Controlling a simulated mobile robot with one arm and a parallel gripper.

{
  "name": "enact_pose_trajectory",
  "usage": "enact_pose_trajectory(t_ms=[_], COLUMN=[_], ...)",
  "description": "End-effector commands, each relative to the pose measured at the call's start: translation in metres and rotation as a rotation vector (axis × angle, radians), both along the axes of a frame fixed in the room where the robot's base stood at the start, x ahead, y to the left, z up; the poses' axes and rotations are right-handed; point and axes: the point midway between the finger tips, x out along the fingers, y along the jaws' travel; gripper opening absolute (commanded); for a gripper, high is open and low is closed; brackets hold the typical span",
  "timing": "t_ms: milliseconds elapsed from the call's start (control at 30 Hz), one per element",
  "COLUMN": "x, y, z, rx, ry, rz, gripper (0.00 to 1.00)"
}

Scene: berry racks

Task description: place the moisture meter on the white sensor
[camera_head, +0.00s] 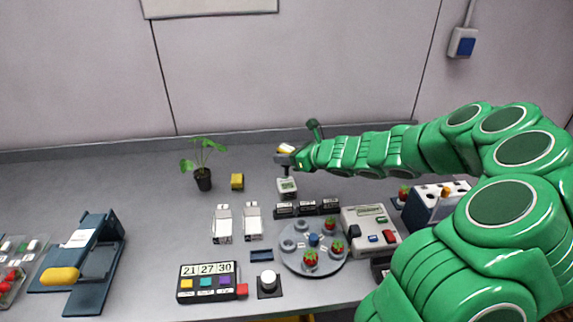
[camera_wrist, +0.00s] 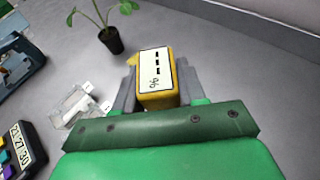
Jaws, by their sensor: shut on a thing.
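My gripper (camera_head: 284,158) is shut on a yellow block-shaped device with a white face, which I take as the moisture meter (camera_wrist: 155,75). The face bears dark marks and figures. In the wrist view the meter sits between the two grey fingers of my gripper (camera_wrist: 155,92). In the head view only a small yellow and white part of the meter (camera_head: 286,149) shows, above the table. A small whitish device with a greenish display (camera_head: 287,188), possibly the white sensor, stands below my gripper. Whether the meter touches it cannot be told.
Two white boxes (camera_head: 222,225) stand left of centre. Black blocks (camera_head: 308,208) and a round grey tray (camera_head: 293,264) with berries lie in front of the whitish device. The left-back table is clear.

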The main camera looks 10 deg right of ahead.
Motion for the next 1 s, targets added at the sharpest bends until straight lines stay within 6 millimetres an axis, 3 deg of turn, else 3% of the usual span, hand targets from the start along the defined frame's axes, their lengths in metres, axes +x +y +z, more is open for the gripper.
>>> enact_pose_trajectory(t_ms=[400, 867, 900, 1000], x=[0.006, 0.006, 0.006, 0.006], y=[0.0, 0.0, 0.0, 0.0], z=[-0.036, -0.041, -0.04, -0.04], rx=[0.0, 0.0, -0.001, -0.001], ry=[0.003, 0.001, 0.0, 0.0], rz=[-0.002, -0.001, -0.001, -0.001], gripper=[0.07, 0.07, 0.47, 0.62])
